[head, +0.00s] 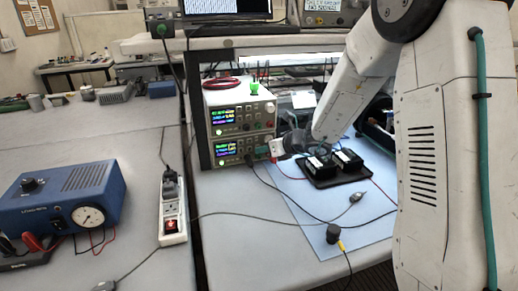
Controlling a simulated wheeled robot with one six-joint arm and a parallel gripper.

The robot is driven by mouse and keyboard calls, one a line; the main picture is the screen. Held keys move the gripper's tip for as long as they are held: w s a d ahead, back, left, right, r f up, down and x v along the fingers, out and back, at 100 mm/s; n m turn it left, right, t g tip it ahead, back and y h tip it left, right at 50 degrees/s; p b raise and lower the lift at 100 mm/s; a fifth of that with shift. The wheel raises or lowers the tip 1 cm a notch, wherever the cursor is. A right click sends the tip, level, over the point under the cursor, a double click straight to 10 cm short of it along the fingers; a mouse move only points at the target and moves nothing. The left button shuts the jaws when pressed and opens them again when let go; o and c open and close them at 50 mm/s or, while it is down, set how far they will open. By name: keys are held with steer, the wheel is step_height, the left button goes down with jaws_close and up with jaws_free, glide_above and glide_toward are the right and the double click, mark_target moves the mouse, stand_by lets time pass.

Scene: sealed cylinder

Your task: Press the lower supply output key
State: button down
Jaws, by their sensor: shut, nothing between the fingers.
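Two bench supplies are stacked under the shelf. The lower supply (228,151) has a lit display on the left of its front, with keys and knobs too small to tell apart. Its output key cannot be made out. The upper supply (237,112) sits on top of it, also with a lit display. My gripper (275,148) is shut and empty, at the right end of the lower supply's front. The gripper and wrist cover part of that end. I cannot tell whether the gripper touches the panel.
A black tray (322,183) with dark packs sits on a blue mat (300,204) below my arm. Cables cross the bench from the supplies. A power strip (173,226) and a blue gauge box (50,205) stand at left. The shelf edge is above.

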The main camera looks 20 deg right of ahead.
steer(key=shift+s, duration=0.8)
steer(key=shift+s, duration=2.5)
